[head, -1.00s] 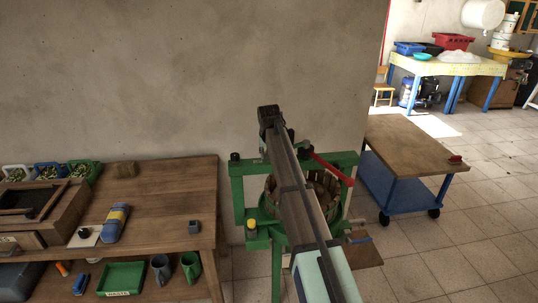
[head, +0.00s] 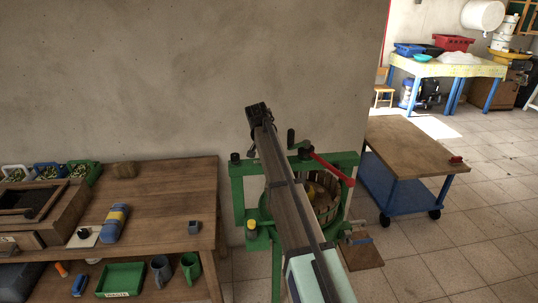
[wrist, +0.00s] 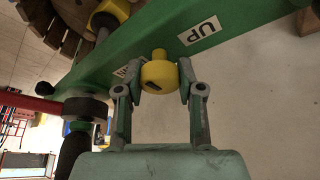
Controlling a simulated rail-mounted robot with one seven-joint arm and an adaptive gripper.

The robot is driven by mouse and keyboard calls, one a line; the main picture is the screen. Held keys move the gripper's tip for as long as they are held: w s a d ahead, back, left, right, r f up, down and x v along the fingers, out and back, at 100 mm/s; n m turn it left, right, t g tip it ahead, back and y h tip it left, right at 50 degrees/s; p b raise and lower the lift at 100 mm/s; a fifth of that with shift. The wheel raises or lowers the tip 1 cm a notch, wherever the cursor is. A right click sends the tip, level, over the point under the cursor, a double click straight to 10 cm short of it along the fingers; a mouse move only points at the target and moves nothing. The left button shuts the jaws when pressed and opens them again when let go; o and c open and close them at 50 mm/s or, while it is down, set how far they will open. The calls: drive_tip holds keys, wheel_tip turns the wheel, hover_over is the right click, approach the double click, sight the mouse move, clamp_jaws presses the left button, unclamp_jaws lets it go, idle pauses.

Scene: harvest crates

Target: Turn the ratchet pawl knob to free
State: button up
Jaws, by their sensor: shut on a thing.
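The ratchet pawl knob (wrist: 159,74) is yellow with a dark mark on its face. It sits on the green beam of the press, between the fingertips of my gripper (wrist: 160,76) in the wrist view. The two fingers are shut on its sides. In the head view my arm lies across the green press (head: 238,190); the gripped knob and the fingertips are hidden there.
A red bar (head: 330,168) and a black upright handle (head: 291,138) are close to my arm. Below is a slatted wooden basket (head: 328,210). A wooden workbench (head: 160,190) stands left and a blue trolley (head: 415,145) right. Open floor lies at the right.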

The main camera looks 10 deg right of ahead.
drive_tip(key=o, duration=1.1)
drive_tip(key=shift+o, duration=0.2)
drive_tip(key=v, duration=1.2)
